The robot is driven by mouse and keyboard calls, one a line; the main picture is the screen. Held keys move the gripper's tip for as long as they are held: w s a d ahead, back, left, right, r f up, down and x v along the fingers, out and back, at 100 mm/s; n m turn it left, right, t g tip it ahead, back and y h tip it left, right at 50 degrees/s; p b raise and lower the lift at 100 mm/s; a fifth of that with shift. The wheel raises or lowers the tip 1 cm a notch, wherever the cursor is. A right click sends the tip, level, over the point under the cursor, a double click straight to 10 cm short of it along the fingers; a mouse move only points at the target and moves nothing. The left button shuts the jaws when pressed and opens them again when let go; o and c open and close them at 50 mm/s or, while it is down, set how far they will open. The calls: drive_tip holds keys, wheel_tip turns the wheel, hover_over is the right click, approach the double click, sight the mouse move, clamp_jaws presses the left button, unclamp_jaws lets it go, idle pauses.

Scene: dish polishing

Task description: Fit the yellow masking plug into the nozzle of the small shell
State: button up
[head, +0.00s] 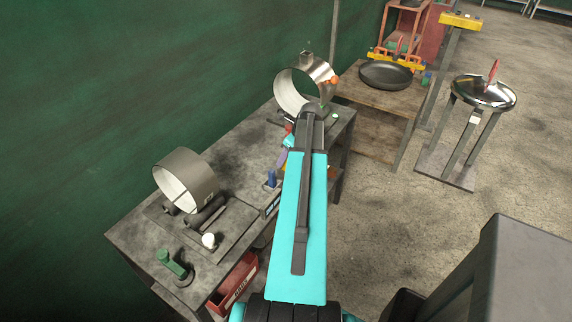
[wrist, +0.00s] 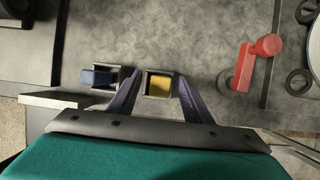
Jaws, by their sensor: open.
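The yellow masking plug (wrist: 160,87) sits in a small square grey holder (wrist: 147,82) in the wrist view. My gripper (wrist: 160,75) is open, with one dark finger on each side of that holder; whether they touch it I cannot tell. In the head view my arm hides the yellow plug and most of the gripper. Two hollow metal shells stand on the bench: a dull grey one (head: 204,172) at the near left and a shinier one (head: 320,70) at the far end, with an orange piece (head: 334,80) on its side. I cannot tell which is the small shell.
A blue plug (wrist: 98,77) sits in a holder just left of the yellow one. A red handle-like piece (wrist: 257,60) stands to the right. A green clamp-like piece (head: 172,264) and a white knob (head: 209,240) are at the bench's near end. A red bin (head: 236,284) is at its front.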

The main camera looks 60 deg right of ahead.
drive_tip(key=shift+c, duration=0.4)
drive_tip(key=c, duration=1.1)
drive_tip(key=shift+o, duration=0.2)
drive_tip(key=shift+r, duration=0.15)
drive_tip(key=shift+r+b, duration=0.85)
drive_tip(key=shift+r, duration=0.75)
drive_tip(key=s+a+b, duration=0.2)
drive_tip(key=s, duration=0.5)
drive_tip(key=s+a+r+b, duration=0.1)
drive_tip(key=s+a, duration=0.2)
drive_tip(key=s, duration=0.5)
drive_tip(key=shift+a+r+b, duration=0.25)
drive_tip(key=shift+b, duration=0.15)
